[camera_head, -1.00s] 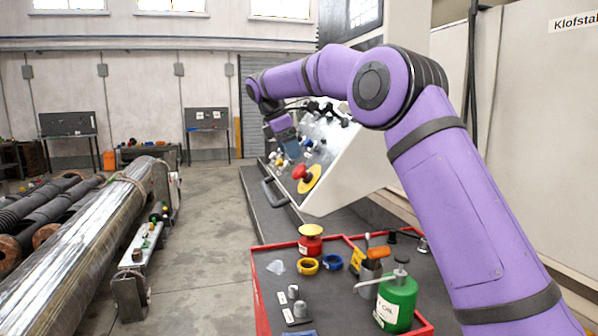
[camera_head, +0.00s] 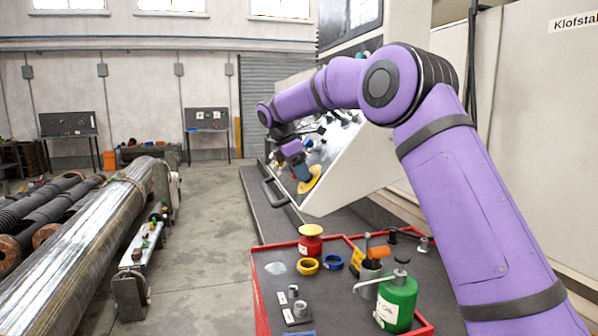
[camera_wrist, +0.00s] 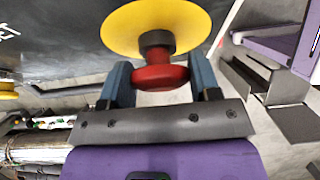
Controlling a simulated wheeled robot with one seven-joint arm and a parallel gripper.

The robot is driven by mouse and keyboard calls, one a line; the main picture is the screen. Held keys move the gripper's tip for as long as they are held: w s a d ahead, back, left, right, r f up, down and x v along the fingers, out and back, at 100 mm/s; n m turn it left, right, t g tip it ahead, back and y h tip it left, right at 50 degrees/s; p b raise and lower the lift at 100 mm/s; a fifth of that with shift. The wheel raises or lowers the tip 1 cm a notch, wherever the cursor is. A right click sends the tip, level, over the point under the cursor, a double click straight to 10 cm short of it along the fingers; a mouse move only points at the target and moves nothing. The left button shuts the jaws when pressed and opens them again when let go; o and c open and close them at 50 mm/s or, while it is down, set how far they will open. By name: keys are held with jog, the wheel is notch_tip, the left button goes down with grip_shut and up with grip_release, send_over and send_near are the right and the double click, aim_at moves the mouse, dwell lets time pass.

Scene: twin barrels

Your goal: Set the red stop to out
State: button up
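The red stop (camera_wrist: 160,77) is a mushroom button on a short stem in front of a round yellow plate (camera_wrist: 155,25), on the sloped console. In the head view the yellow plate (camera_head: 314,182) shows in part and the red head is hidden behind my gripper (camera_head: 302,173). In the wrist view my gripper (camera_wrist: 161,84) has its blue fingers apart, one on each side of the red head. Whether the fingers touch the head I cannot tell.
The sloped console (camera_head: 345,170) carries several other knobs farther back. A grey handle (camera_head: 272,193) stands at its front edge.

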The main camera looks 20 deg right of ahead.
jog(key=c, duration=0.5)
jog(key=shift+a+r, duration=0.65)
jog(key=shift+a, duration=0.1)
jog(key=shift+c, duration=0.2)
jog(key=o, duration=1.3)
jog(key=v, duration=1)
jog(key=shift+a+r, duration=0.25)
jog(key=shift+r, duration=0.05)
jog(key=shift+s, duration=0.1)
